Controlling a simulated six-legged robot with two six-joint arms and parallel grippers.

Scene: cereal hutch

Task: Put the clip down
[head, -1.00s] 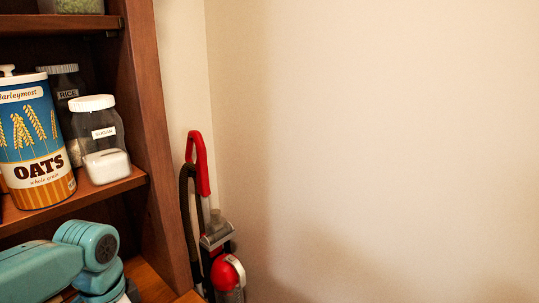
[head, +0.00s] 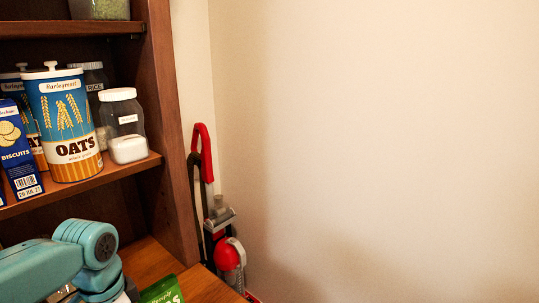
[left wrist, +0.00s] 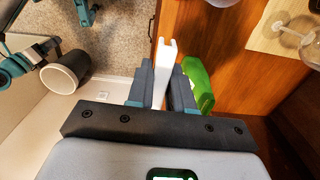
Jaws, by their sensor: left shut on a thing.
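My left gripper (left wrist: 163,88) is shut on a white clip (left wrist: 166,58) in the left wrist view. The clip's forked end sticks out past the fingertips, over the edge of the wooden counter (left wrist: 235,60). A green packet (left wrist: 198,84) is close beside the right finger; whether they touch is unclear. The packet also shows at the bottom of the head view (head: 162,291). In the head view my left arm comes in at the lower left, and its fingertips are out of frame. My right gripper is not clearly seen in either view.
An oats canister (head: 65,120), biscuits box (head: 22,150) and sugar jar (head: 123,125) stand on the hutch shelf. A red vacuum (head: 222,240) leans beyond the hutch. A bin (left wrist: 62,77) stands on the floor. A glass item sits on a beige mat (left wrist: 265,35). Bare wood lies between.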

